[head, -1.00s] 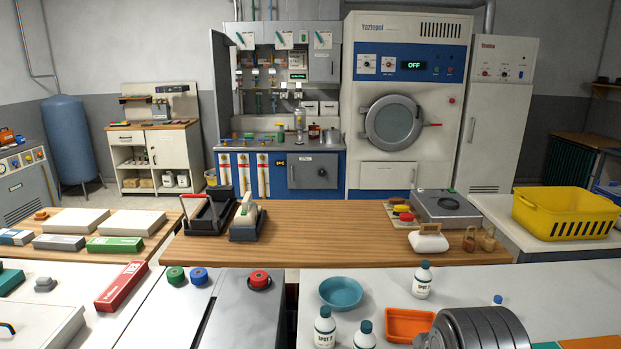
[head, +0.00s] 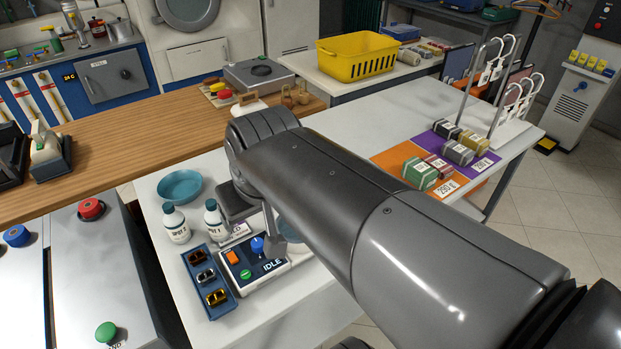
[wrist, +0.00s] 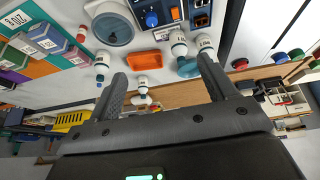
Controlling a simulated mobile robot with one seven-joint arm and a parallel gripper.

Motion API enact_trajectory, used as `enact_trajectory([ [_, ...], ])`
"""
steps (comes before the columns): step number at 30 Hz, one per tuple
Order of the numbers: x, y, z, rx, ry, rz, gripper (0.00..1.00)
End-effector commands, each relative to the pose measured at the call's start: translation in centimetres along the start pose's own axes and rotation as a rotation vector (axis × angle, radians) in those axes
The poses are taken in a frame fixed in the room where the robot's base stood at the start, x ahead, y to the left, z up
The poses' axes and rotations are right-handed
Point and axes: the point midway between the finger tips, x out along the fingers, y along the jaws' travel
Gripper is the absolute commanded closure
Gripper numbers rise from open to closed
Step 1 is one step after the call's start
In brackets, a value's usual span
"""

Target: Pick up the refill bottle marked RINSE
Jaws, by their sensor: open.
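White bottles with dark teal caps stand on the white table. In the head view one bottle (head: 176,226) has a label that seems to start with SPOT, and a second bottle (head: 213,219) stands just right of it. In the wrist view the bottles show as one (wrist: 178,43), another (wrist: 204,44), one farther left (wrist: 102,63) and one between the fingers (wrist: 143,86). I cannot read RINSE on any label. My gripper (wrist: 160,67) is open and empty, apart from the bottles. In the head view my arm hides part of the table.
A teal bowl (head: 180,187), a blue tray of clips (head: 207,290) and a panel reading IDLE (head: 256,270) crowd the bottles. An orange tray (wrist: 149,61) lies among them. Wrapped packets (head: 420,173) and racks are to the right. The wooden counter (head: 110,150) runs behind.

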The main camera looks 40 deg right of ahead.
Motion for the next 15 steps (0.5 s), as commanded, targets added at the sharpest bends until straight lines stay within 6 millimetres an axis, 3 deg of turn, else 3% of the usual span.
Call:
enact_trajectory([
  [6,1.9,3.1,-5.6,0.021,-0.089,0.041,0.23],
  [15,6.5,8.8,-12.0,0.052,-0.204,0.066,0.23],
])
